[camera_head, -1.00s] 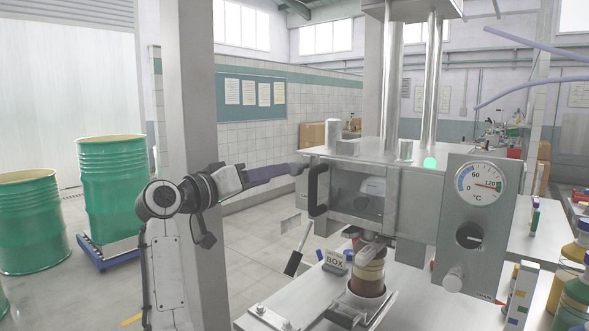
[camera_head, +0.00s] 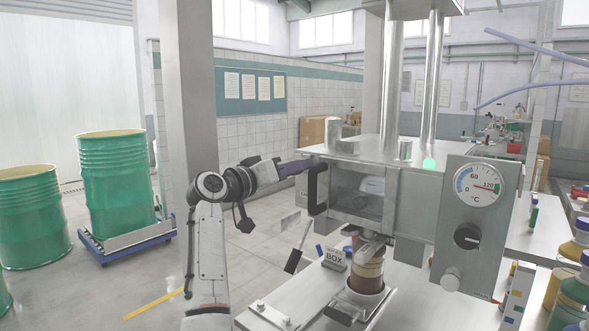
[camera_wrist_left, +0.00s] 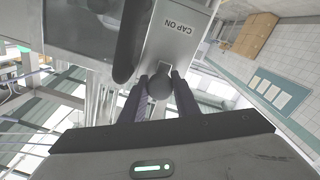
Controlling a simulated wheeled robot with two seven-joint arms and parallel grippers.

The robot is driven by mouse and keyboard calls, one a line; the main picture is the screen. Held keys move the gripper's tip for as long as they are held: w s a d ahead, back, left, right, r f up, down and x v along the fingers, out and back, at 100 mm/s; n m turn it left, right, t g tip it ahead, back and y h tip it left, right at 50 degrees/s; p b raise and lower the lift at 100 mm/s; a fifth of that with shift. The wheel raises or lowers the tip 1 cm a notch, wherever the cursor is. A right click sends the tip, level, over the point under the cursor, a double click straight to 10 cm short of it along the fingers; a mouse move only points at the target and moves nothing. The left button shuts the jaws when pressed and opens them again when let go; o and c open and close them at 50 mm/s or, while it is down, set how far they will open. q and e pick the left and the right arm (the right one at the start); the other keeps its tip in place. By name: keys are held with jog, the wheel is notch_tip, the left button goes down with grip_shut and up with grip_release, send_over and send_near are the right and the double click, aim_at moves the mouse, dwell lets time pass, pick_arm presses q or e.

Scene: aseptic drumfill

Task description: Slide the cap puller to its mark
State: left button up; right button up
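The fingertips and the knob are hidden there. My right gripper is not in view.
A temperature dial (camera_head: 478,185) is on the housing's right. A grey post (camera_head: 190,120) stands behind my left arm. Green drums (camera_head: 115,185) are at left.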

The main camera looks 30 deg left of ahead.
pick_arm(q)
grip_shut()
notch_tip(320, 180, down, 5)
jog(key=b, duration=0.2)
jog(key=shift+r+b, duration=0.15)
jog(key=shift+b, duration=0.25)
jog(key=o, duration=0.6)
grip_release()
jog(key=shift+c, duration=0.2)
